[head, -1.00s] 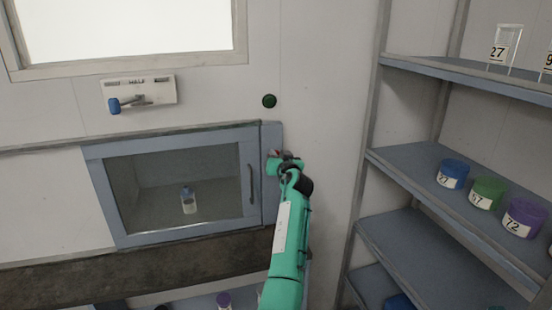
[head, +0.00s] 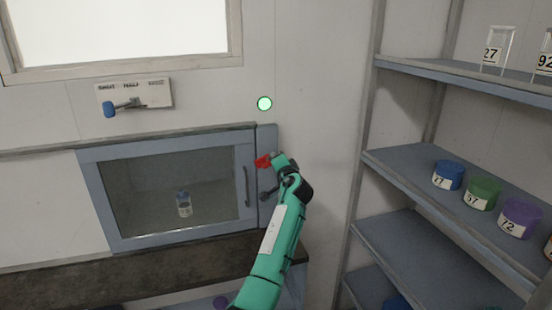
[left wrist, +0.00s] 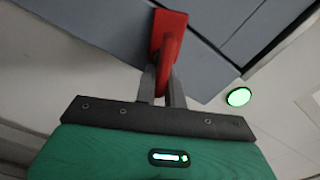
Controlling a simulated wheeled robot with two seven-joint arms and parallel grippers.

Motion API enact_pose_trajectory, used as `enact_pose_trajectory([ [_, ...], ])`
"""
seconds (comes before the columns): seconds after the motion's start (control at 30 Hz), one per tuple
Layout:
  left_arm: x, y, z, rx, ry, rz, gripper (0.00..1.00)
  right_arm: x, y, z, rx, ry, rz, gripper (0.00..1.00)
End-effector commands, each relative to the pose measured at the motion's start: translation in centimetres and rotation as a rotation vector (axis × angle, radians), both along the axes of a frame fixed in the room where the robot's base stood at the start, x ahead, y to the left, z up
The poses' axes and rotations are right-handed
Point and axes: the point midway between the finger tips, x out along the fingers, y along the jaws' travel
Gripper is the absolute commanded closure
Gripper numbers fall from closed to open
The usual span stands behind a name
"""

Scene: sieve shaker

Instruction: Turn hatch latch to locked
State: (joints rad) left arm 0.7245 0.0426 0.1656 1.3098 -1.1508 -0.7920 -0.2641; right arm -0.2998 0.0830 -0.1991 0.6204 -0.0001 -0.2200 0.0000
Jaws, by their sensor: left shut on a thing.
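The red hatch latch (head: 263,161) sits on the blue-grey frame at the right side of the hatch (head: 250,145). My left gripper (head: 272,160) is at the latch, with its teal arm coming up from below. In the left wrist view the two grey fingers (left wrist: 161,86) are closed around the red latch handle (left wrist: 170,45). The hatch door is closed, with a glass pane and a dark vertical handle (head: 247,186). A round indicator (head: 264,104) above the latch glows green; it also shows in the left wrist view (left wrist: 238,97). My right gripper is not in view.
A small blue-capped bottle (head: 184,204) stands behind the hatch glass. A wall plate with a blue-knobbed lever (head: 110,109) is at upper left. Shelves (head: 420,165) with labelled blue, green and purple jars stand at right.

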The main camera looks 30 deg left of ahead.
Motion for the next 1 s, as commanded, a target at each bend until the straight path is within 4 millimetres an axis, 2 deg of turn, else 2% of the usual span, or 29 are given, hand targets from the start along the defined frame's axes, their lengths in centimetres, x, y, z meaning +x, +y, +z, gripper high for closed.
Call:
enact_pose_trajectory([
  [0.03, -0.1, 0.2, -0.8, 0.021, 0.047, 0.006, 1.0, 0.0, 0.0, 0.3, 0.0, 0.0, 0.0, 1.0],
  [0.4, -0.1, 0.2, -1.2, 0.192, 0.246, 0.006, 1.0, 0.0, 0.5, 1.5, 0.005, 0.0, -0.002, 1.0],
  [1.0, -0.1, 0.1, -1.5, 0.267, 0.334, 0.007, 1.0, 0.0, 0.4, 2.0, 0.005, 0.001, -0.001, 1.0],
])
